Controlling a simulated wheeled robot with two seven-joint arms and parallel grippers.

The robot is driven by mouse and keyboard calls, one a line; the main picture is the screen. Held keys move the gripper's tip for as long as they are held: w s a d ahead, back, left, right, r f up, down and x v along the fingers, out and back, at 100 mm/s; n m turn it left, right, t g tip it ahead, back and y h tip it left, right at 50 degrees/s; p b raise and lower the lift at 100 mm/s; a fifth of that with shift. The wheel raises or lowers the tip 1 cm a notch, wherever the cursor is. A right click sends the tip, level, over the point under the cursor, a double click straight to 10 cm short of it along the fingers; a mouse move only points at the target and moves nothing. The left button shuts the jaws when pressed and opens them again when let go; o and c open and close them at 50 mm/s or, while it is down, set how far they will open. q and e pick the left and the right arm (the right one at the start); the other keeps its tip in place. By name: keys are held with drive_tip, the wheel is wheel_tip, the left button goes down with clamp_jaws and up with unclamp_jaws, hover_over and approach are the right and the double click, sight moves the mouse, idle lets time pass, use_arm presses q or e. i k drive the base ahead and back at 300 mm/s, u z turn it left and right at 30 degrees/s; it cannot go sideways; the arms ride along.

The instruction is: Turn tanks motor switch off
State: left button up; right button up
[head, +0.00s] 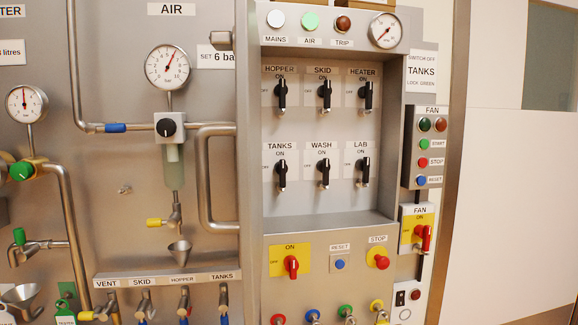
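The TANKS switch (282,172) is a black rotary handle at the lower left of the switch panel in the head view. Its handle stands upright, in line with the ON mark above it; the OFF mark is to its left. A white notice (422,72) to the right of the panel reads SWITCH OFF, TANKS, LOCK: GREEN. Neither of my grippers shows in the head view.
The WASH switch (323,172) and HOPPER switch (281,95) stand close to the TANKS switch. The grey panel frame (250,200) projects around the recess. Below are a red-handled switch (291,266) and a red stop button (381,261). Pipes (203,180) run at left.

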sight(281, 168)
drive_tip(key=k, duration=0.55)
drive_tip(key=z, duration=0.55)
drive_tip(key=i, duration=1.05)
drive_tip(key=u, duration=0.55)
drive_tip(key=i, duration=0.55)
drive_tip(key=u, duration=0.5)
